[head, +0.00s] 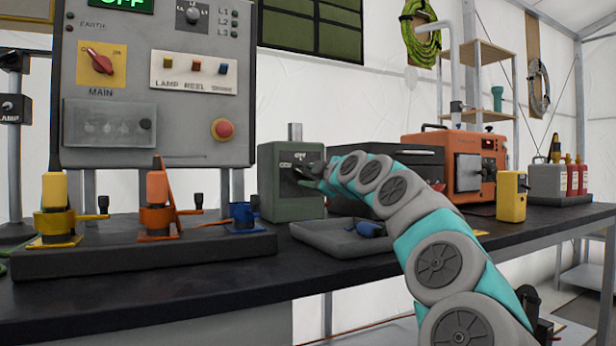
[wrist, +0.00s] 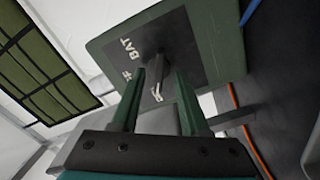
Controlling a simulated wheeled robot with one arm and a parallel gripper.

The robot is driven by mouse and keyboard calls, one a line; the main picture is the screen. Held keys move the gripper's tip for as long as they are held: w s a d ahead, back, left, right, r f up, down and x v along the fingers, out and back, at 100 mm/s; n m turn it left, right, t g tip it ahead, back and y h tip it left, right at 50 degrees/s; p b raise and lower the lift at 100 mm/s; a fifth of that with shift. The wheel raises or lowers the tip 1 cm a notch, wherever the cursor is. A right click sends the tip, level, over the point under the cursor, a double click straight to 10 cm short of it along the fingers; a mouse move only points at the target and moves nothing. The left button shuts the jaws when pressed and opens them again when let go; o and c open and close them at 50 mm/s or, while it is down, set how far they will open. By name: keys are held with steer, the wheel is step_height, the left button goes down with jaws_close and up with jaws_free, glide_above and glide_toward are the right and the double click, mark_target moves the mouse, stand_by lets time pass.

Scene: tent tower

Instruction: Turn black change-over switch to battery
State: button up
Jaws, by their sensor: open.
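The change-over switch is a green box (head: 291,192) on the bench in the head view. In the wrist view its green housing (wrist: 222,40) carries a dark plate (wrist: 185,45) lettered "BAT", with a second, partly hidden label below it. The black switch handle (wrist: 150,68) stands out from the plate and has a white mark near its end. My gripper (wrist: 158,84) is open, its two green fingers on either side of the handle's end. I cannot tell if they touch it. In the head view my gripper (head: 312,178) is at the box's front and hides part of it.
A grey tray (head: 340,243) with a blue item lies in front of the box. An orange unit (head: 455,160) and a yellow box (head: 512,197) stand to the right. Left are a panel (head: 150,85) and a black base (head: 140,257) with yellow, orange and blue clamps.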

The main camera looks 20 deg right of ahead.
steer(key=shift+w, duration=0.45)
steer(key=shift+r, duration=0.1)
jaws_close()
stand_by(0.4)
